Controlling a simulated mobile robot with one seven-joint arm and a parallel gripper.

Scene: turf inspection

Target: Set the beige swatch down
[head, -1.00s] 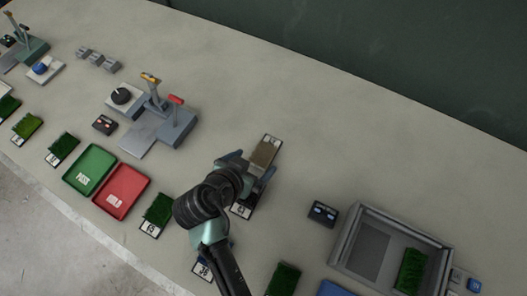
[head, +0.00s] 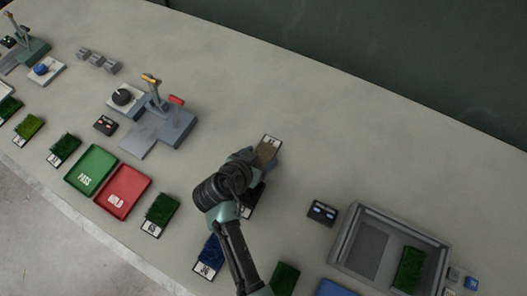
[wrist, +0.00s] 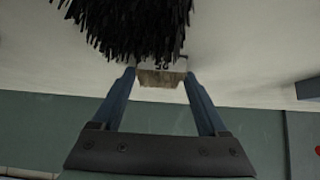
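The beige swatch (head: 266,153) is a small flat pad with a white label at its far end, in the middle of the table in the head view. My gripper (head: 260,160) is at its near end, and my wrist hides that end. In the wrist view my gripper (wrist: 160,75) has its two blue fingers against the sides of the beige swatch (wrist: 162,77), one on each side. They look shut on it. I cannot tell whether the swatch touches the table or is a little above it.
A black tufted swatch (wrist: 130,22) is close under my gripper. A blue swatch (head: 211,254) and green swatch (head: 160,209) lie nearer the front. Grey bin (head: 345,235) and dark button box (head: 322,213) stand right, green and red (head: 136,187) trays left. The table beyond is clear.

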